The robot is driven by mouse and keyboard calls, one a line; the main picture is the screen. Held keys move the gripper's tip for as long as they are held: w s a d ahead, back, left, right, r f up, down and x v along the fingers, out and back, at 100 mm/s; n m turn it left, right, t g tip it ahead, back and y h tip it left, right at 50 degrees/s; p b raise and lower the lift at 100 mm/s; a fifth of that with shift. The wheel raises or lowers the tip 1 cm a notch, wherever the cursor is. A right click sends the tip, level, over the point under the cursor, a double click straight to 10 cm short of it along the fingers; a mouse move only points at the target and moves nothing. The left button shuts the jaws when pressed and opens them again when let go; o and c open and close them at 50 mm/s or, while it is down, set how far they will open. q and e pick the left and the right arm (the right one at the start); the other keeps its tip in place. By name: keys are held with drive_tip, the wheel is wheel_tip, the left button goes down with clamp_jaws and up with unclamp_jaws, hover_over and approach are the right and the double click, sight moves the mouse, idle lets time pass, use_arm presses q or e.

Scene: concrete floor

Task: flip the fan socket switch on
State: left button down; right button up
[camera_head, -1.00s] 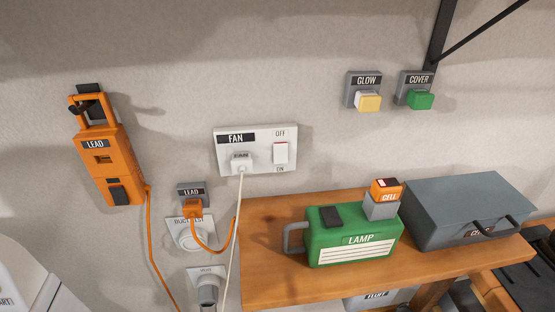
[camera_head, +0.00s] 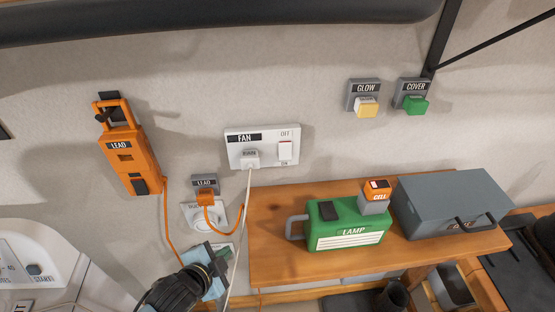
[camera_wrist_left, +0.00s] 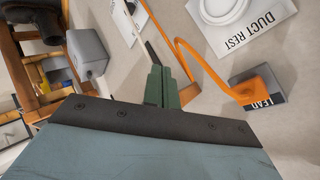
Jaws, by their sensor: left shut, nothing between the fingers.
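The white fan socket (camera_head: 236,151) is on the wall, labelled FAN, with a plug and white cord in its left part. Its rocker switch (camera_head: 285,151) is at the right, between the OFF mark above and the ON mark below. I cannot tell which way the rocker is tilted. My left gripper (camera_head: 220,264) is below the socket and apart from it, near the lower wall outlets. Its green fingers (camera_wrist_left: 161,86) are shut together with nothing between them in the left wrist view. My right gripper is not in view.
The orange LEAD plug (camera_head: 206,198) also shows in the left wrist view (camera_wrist_left: 260,86). Its cord and the white fan cord hang near my gripper. A wooden bench (camera_head: 270,267) at right holds a green lamp case (camera_head: 345,222) and a grey box (camera_head: 450,205). GLOW and COVER buttons are above.

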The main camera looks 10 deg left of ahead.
use_arm(q)
drive_tip(key=d+r+m+t+h+p, duration=0.1)
drive_tip(key=r+m, duration=0.4)
drive_tip(key=r, duration=0.5)
drive_tip(key=w+d+r+m+t+h, duration=0.1)
drive_tip(key=d+r+m+t+h, duration=0.2)
drive_tip(key=r, duration=0.6)
drive_tip(key=d+m+h, duration=0.2)
drive_tip(key=d, duration=0.1)
drive_tip(key=shift+w+d+r+p, duration=0.15)
drive_tip(key=shift+r+p, duration=0.25)
drive_tip(key=p, duration=0.2)
approach(290, 157)
drive_tip(key=d, duration=0.4)
drive_tip(key=w, duration=0.1)
drive_tip(key=w+a, duration=0.1)
drive_tip(key=w, duration=0.1)
drive_tip(key=w+f, duration=0.1)
drive_tip(key=w, duration=0.1)
drive_tip(key=shift+a, duration=0.15)
